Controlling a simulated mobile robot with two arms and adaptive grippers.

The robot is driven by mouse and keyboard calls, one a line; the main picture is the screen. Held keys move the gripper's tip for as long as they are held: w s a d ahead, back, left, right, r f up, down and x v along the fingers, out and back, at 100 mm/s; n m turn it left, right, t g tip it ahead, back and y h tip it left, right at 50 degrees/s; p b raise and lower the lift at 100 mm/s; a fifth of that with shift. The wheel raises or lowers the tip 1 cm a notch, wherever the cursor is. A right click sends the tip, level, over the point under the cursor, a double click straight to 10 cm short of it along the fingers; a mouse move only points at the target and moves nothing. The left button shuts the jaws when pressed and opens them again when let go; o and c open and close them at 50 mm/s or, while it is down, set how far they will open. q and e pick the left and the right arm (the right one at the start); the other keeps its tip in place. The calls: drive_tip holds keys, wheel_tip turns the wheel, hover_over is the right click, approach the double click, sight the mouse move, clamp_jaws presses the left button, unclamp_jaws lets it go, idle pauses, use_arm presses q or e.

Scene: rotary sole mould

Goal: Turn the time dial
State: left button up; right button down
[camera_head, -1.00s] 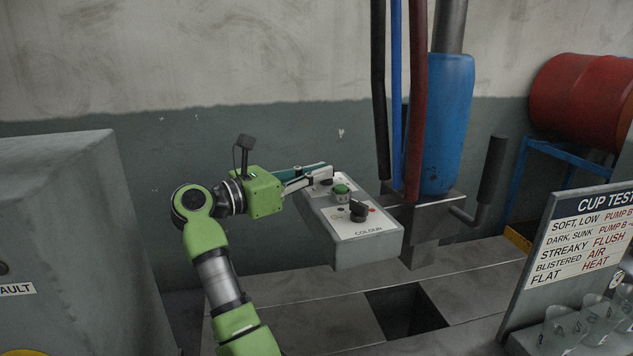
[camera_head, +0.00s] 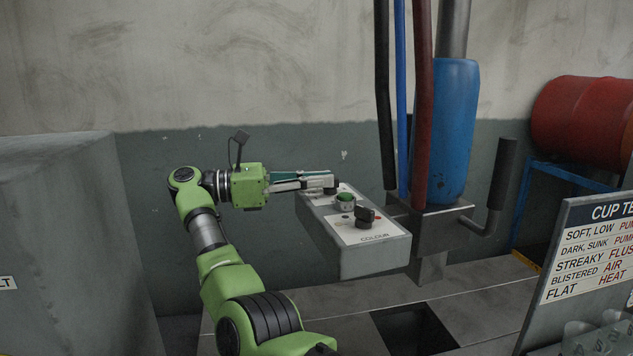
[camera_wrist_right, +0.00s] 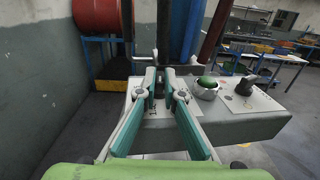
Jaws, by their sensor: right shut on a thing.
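The grey control box (camera_head: 372,262) has a pale top panel lettered COLOUR. The time dial (camera_head: 331,190), a small dark knob, is at the panel's far left end, largely hidden by my fingers. My right gripper (camera_head: 328,181) reaches in from the left and is shut on it. In the right wrist view my two fingers (camera_wrist_right: 160,76) meet over the box's left part; the dial's pointing direction cannot be made out. A green button (camera_head: 345,198) and a second black knob (camera_head: 365,215) sit nearer on the panel. My left gripper is not in view.
A grey post with hoses and a blue cylinder (camera_head: 447,130) stands right behind the box. A black-gripped handle (camera_head: 502,172) juts up beside it. A CUP TEST sign (camera_head: 595,250) stands at front right. A square dark opening (camera_head: 412,328) lies below the box.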

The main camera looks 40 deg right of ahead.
drive_tip(key=shift+d+f+g, duration=0.1)
drive_tip(key=shift+f+g, duration=0.05)
drive_tip(key=shift+g, duration=0.15)
idle(0.4)
drive_tip(key=c, duration=2.2)
unclamp_jaws()
drive_tip(key=shift+s, duration=0.1)
drive_tip(key=shift+o, duration=0.2)
drive_tip(key=shift+d, duration=0.3)
drive_tip(key=shift+a+r, duration=0.2)
drive_tip(key=shift+r, duration=0.25)
drive_tip(key=r, duration=0.9)
drive_tip(key=shift+d, duration=0.25)
